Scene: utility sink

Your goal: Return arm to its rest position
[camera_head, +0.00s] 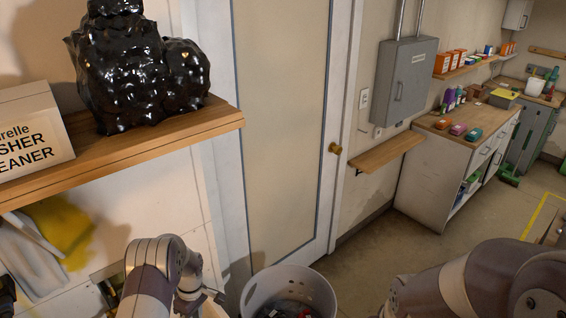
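My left arm (158,275) rises from the bottom edge at the lower left, below the wooden shelf and left of the white basket. A small part at its end, perhaps my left gripper (208,295), shows at the bottom. Its fingers cannot be made out, and whether it holds anything is hidden. My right arm (480,280) is bent across the lower right corner. My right gripper is not in view.
A wooden shelf (225,118) at the upper left bears a shiny black bag (140,75) and a cleaner box (30,130). A white perforated basket (262,285) stands between my arms. A door (285,130) is behind. Open floor (350,265) lies right of the basket.

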